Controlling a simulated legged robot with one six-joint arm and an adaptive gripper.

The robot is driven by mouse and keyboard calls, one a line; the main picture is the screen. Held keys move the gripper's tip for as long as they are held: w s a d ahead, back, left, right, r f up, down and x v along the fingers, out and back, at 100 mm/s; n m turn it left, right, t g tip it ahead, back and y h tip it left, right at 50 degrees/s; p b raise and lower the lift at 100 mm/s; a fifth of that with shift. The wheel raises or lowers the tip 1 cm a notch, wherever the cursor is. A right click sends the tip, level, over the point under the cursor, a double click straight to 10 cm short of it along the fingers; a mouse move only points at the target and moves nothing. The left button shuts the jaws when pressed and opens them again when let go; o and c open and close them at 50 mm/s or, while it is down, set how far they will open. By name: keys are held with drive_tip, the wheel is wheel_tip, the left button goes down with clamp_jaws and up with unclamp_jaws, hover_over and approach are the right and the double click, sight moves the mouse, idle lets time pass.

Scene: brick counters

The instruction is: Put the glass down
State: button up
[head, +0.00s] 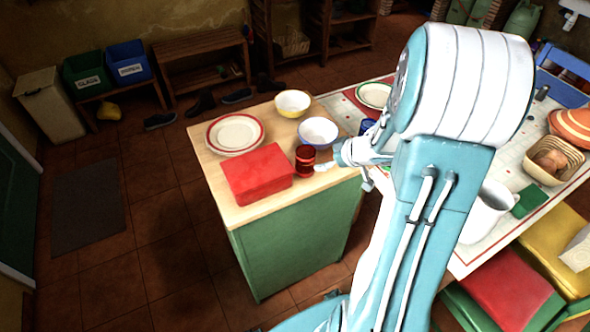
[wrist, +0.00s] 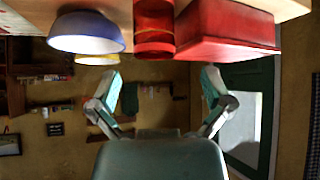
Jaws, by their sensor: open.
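The red glass (head: 305,160) stands upright on the wooden top of the green counter (head: 215,172), beside the red box. In the wrist view, which looks upside down, the glass (wrist: 154,28) is between the blue bowl and the red box. My gripper (head: 328,165) is just right of the glass in the head view. In the wrist view my gripper (wrist: 161,80) is open, with its fingers spread wide and nothing held between them. The glass shows beyond the gap, apart from both fingers.
The red box (head: 257,174) is left of the glass. A white-and-blue bowl (head: 318,133), a yellow bowl (head: 292,103) and red-rimmed plates (head: 235,134) stand behind. A cluttered table (head: 465,262) is at right.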

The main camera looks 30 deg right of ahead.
sight(304, 160)
drive_tip(key=w+f, duration=0.1)
drive_tip(key=f, duration=0.1)
drive_tip(key=w+f, duration=0.2)
drive_tip(key=shift+w+d+f, duration=0.1)
drive_tip(key=shift+w+d, duration=0.05)
drive_tip(key=shift+d, duration=0.05)
drive_tip(key=w+a+f, duration=0.1)
drive_tip(key=w+a, duration=0.1)
drive_tip(key=w+a+f, duration=0.1)
drive_tip(key=w, duration=0.1)
drive_tip(key=shift+a+f, duration=0.2)
drive_tip(key=shift+f, duration=0.1)
drive_tip(key=shift+w+d+f, duration=0.15)
drive_tip(key=shift+w+f, duration=0.05)
drive_tip(key=shift+d, duration=0.45)
drive_tip(key=c, duration=0.7)
drive_tip(key=shift+a, duration=0.15)
drive_tip(key=c, duration=0.4)
drive_tip(key=shift+a, duration=0.3)
drive_tip(key=shift+d, duration=0.1)
